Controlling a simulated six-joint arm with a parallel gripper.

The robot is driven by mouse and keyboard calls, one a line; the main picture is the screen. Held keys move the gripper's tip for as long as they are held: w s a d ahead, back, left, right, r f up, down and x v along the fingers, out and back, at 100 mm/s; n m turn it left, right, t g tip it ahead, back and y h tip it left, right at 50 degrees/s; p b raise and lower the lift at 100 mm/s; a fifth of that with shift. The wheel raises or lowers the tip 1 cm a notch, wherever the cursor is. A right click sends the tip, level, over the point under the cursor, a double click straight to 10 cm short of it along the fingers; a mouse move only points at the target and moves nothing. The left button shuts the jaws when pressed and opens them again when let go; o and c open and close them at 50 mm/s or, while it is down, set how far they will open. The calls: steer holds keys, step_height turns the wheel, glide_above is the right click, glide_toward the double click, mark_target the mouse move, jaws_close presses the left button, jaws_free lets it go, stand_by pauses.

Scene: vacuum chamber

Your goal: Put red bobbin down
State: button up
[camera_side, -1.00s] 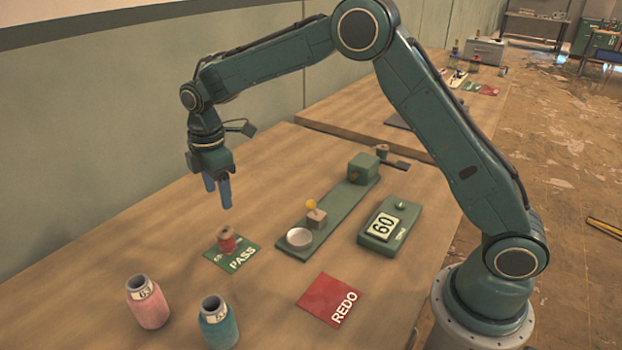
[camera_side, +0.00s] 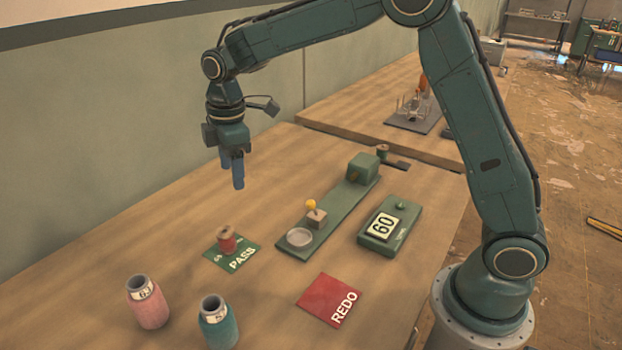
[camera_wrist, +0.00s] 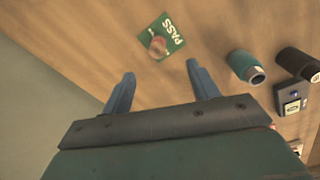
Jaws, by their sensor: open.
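The red bobbin (camera_side: 227,240) stands upright on the green PASS card (camera_side: 242,261) on the wooden table. In the wrist view the bobbin (camera_wrist: 158,46) sits on the PASS card (camera_wrist: 169,28), beyond my fingertips. My gripper (camera_side: 236,172) hangs in the air above the table, higher than the bobbin and apart from it. Its two blue fingers are spread with nothing between them, as the wrist view also shows (camera_wrist: 160,72).
A pink jar (camera_side: 148,302) and a teal jar (camera_side: 218,322) stand at the front. The red REDO card (camera_side: 330,300) lies bare. A green fixture (camera_side: 340,205) with a dish (camera_side: 299,237) and a box reading 60 (camera_side: 389,226) stand to the right of the bobbin.

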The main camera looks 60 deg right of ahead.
steer(key=s+d+r+m+t, duration=0.1)
steer(key=s+d+r+m, duration=0.2)
steer(key=s+r, duration=0.35)
steer(key=s+d+r+m+t, duration=0.2)
steer(key=s+r+m, duration=0.2)
steer(key=s, duration=0.6)
steer(key=s+d+f+m+t, duration=0.1)
steer(key=s+m, duration=0.2)
steer(key=s, duration=0.4)
steer(key=s+d+m, duration=0.1)
steer(key=s+m, duration=0.2)
steer(key=s, duration=0.5)
steer(key=shift+s+d+f+t, duration=0.15)
steer(key=shift+d+f+t, duration=0.25)
